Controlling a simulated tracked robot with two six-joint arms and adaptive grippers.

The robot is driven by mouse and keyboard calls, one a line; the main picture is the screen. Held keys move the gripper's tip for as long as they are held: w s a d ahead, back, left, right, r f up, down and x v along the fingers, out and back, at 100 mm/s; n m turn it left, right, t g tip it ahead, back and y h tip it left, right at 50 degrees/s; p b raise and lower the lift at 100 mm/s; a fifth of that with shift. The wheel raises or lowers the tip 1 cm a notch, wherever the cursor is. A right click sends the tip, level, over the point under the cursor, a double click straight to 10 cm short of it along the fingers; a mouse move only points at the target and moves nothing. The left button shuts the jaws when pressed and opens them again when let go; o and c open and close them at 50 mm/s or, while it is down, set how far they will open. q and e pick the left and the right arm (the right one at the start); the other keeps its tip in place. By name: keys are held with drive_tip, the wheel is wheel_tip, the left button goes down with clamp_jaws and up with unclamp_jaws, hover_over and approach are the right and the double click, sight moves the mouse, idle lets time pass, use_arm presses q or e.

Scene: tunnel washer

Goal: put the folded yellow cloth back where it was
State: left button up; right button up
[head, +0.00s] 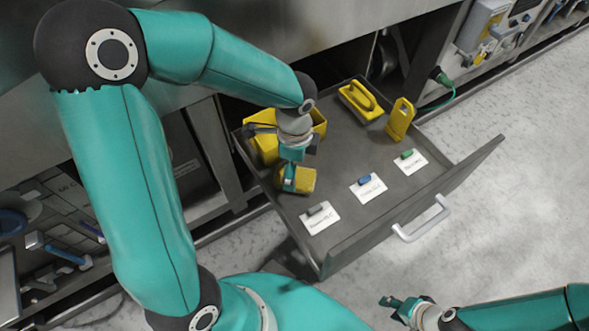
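A yellow block-like bundle, which looks like the folded yellow cloth (305,181), is at the left part of the open drawer (268,187). My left gripper (291,178) reaches down to it, with a teal finger across its near face; it looks shut on the cloth, the far finger being hidden. I cannot tell whether the cloth touches the drawer floor. My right gripper (392,303) is low at the bottom right, outside the drawer and away from the cloth; its finger gap is too small to judge.
In the drawer are a yellow open box (264,146), a yellow handled piece (361,100) and a yellow upright piece (400,119). White cards carry a grey (315,210), a blue (365,180) and a green (407,154) block. The drawer's front has a pale handle (424,220).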

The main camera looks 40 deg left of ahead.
use_arm(q)
wheel_tip(320, 180, up, 8)
drive_tip(key=p, duration=0.2)
drive_tip(key=shift+f, duration=0.25)
use_arm(e)
wheel_tip(320, 180, up, 3)
drive_tip(key=shift+f, duration=0.1)
